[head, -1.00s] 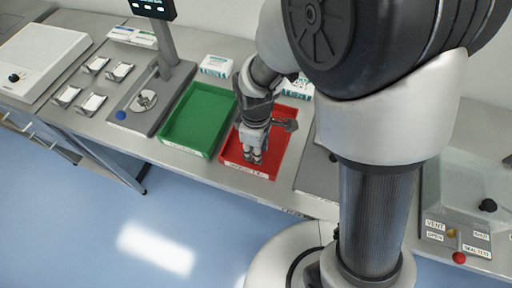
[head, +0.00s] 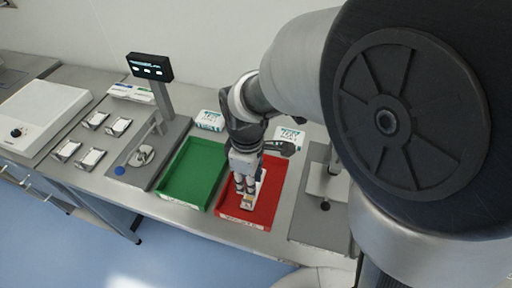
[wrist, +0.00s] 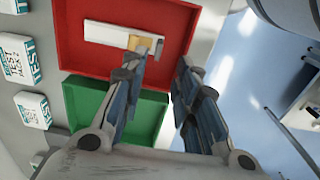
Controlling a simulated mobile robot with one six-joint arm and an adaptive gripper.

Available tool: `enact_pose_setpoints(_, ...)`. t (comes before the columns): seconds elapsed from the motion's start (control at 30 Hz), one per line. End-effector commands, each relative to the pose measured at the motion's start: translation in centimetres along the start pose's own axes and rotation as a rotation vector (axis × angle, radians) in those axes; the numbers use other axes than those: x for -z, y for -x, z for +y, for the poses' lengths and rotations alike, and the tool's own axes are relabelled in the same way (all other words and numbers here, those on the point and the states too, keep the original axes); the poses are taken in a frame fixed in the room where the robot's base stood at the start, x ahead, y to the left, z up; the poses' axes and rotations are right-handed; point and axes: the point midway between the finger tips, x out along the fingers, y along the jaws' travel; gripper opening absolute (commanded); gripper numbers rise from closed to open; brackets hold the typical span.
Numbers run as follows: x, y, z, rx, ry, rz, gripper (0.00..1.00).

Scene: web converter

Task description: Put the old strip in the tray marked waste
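The red tray (head: 264,203) lies on the bench to the right of the green tray (head: 190,174). Its front label is too small to read. A white strip (wrist: 105,32) with a tan patch lies over the red tray's floor in the wrist view. In the head view part of the strip (head: 247,203) shows beside my fingertips. My gripper (head: 244,187) points down over the red tray. In the wrist view my gripper (wrist: 167,65) has its fingers apart, with nothing between them. The left fingertip is close to the tan patch; I cannot tell whether they touch.
Two white TEST boxes (head: 209,120) (head: 287,138) stand behind the trays. A scale-like stand with a display (head: 150,67) is to the left. Several small holders (head: 95,119) sit further left. A grey plate device (head: 318,205) is close on the right.

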Motion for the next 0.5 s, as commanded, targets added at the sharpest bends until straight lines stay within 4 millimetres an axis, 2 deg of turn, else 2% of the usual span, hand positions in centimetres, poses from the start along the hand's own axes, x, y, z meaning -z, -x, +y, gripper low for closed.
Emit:
enact_pose_setpoints(0.17,-0.5,0.9,0.1,-0.008,-0.030,0.008,0.28)
enact_pose_setpoints(0.27,-2.0,2.9,0.2,-0.035,-0.128,0.033,0.28)
enact_pose_setpoints(0.37,-4.7,6.0,-0.1,-0.074,-0.295,0.075,0.28)
enact_pose_setpoints(0.5,-9.1,9.9,-1.4,-0.133,-0.576,0.149,0.28)
